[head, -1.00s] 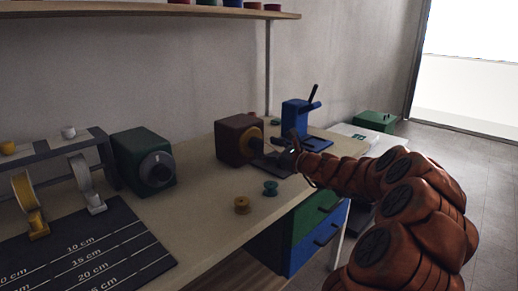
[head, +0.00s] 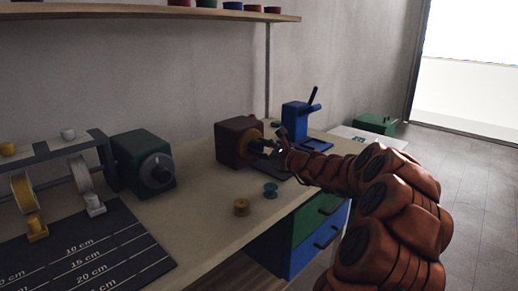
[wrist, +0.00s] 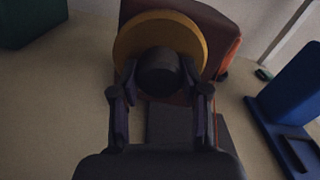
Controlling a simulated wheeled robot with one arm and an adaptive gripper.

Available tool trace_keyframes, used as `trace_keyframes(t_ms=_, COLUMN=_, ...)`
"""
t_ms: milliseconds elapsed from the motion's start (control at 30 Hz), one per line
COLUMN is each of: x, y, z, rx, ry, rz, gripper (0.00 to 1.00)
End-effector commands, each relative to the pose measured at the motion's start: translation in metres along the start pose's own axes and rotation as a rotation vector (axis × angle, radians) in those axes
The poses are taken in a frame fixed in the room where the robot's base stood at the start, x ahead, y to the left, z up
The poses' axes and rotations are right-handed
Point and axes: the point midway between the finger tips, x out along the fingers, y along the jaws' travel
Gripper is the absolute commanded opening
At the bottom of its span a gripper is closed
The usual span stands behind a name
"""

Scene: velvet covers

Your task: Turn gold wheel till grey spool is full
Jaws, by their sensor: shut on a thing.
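The gold wheel (wrist: 131,43) is a flat disc on the front of a brown box (head: 233,139), with a dark round hub (wrist: 158,73) at its middle. My gripper (wrist: 161,92) has its two fingers on either side of this hub and is shut on it. In the head view my gripper (head: 278,143) is at the front of the brown box and partly hides the wheel. I cannot tell for sure which thing is the grey spool; a pale grey reel (head: 80,173) hangs on the rack at left.
A green box with a grey dial (head: 157,171) stands at left, beside a yellow reel (head: 21,187) and a dark mat with a cm scale (head: 95,245). A blue device (head: 296,117) is behind my gripper.

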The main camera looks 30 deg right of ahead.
Motion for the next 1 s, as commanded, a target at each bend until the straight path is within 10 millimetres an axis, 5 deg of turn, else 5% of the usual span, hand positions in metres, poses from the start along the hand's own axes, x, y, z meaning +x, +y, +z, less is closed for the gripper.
trace_keyframes(t_ms=233, x=0.0000, y=0.0003, z=0.0000, rx=0.000, ry=0.000, rz=0.001, gripper=0.10)
trace_keyframes(t_ms=1000, x=-0.0002, y=-0.0022, z=0.0045, rx=0.242, ry=-0.001, rz=-0.002, gripper=0.10)
